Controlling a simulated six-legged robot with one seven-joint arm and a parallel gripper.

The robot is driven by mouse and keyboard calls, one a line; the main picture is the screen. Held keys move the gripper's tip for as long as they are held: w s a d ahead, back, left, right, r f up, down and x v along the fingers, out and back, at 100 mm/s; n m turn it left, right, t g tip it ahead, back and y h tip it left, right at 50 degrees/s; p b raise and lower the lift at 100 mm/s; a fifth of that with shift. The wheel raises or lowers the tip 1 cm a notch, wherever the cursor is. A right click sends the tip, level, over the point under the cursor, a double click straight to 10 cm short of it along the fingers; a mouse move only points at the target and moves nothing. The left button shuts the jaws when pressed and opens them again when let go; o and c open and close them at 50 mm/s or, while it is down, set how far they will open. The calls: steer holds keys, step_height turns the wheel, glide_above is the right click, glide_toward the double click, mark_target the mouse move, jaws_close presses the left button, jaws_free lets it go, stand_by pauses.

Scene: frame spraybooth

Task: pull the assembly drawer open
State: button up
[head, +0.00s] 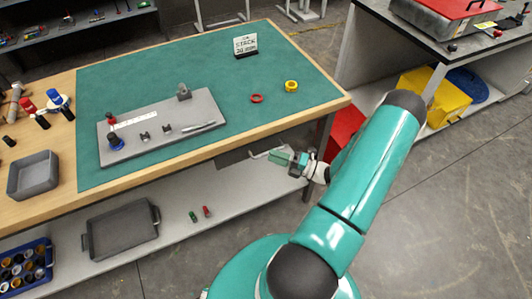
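The workbench has a green mat (200,70) on a wooden top. Under its front edge, right of the middle, a dark grey drawer front (232,158) shows, with a pale bar handle (263,153) at its right part. My gripper (281,157) is just right of the handle, below the bench edge. Its small green fingers are close to the handle's right end; I cannot tell whether they touch it or how far apart they are. The drawer looks shut or nearly so, but the bench edge and my gripper hide part of it.
A grey fixture plate (165,130), a red ring (257,99), a yellow ring (291,86) and a sign (245,45) are on the mat. A lower shelf (255,182) holds a grey tray (122,228). A bench leg (318,140) stands near my gripper.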

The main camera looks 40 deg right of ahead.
mark_target(267, 153)
steer(key=shift+x, duration=1.85)
jaws_close()
steer(key=s+a, duration=0.3)
steer(key=s, duration=0.8)
steer(key=s+a, duration=0.3)
steer(key=s, duration=0.9)
steer(key=shift+a, duration=0.3)
